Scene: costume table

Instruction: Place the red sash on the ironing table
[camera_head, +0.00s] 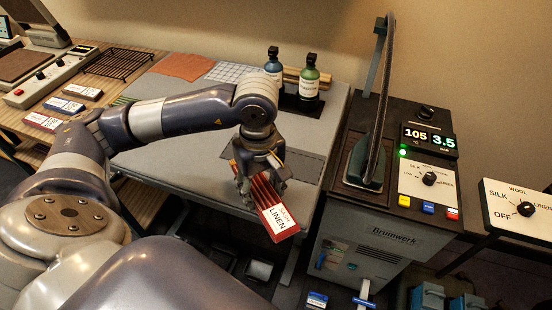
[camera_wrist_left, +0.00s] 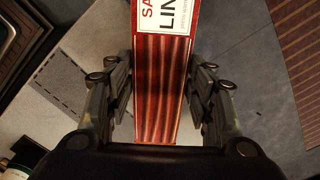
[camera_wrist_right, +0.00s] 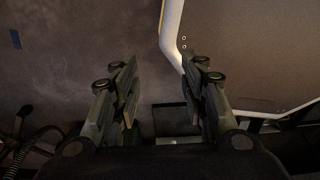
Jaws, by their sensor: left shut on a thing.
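The red sash (camera_head: 265,199) is a folded, striped red bundle with a white label reading LINEN. My left gripper (camera_head: 262,178) is shut on it and holds it tilted over the front right edge of the grey ironing table (camera_head: 170,160). In the left wrist view the sash (camera_wrist_left: 162,85) lies between the two fingers of the left gripper (camera_wrist_left: 160,95), its label end pointing away. My right gripper (camera_wrist_right: 157,85) shows only in the right wrist view, with its fingers apart and nothing between them.
A blue bottle (camera_head: 273,62) and a green bottle (camera_head: 309,78) stand at the table's back right. An orange cloth (camera_head: 183,66) and a checked cloth (camera_head: 228,72) lie at the back. Several labelled bundles lie on the wooden bench (camera_head: 22,125).

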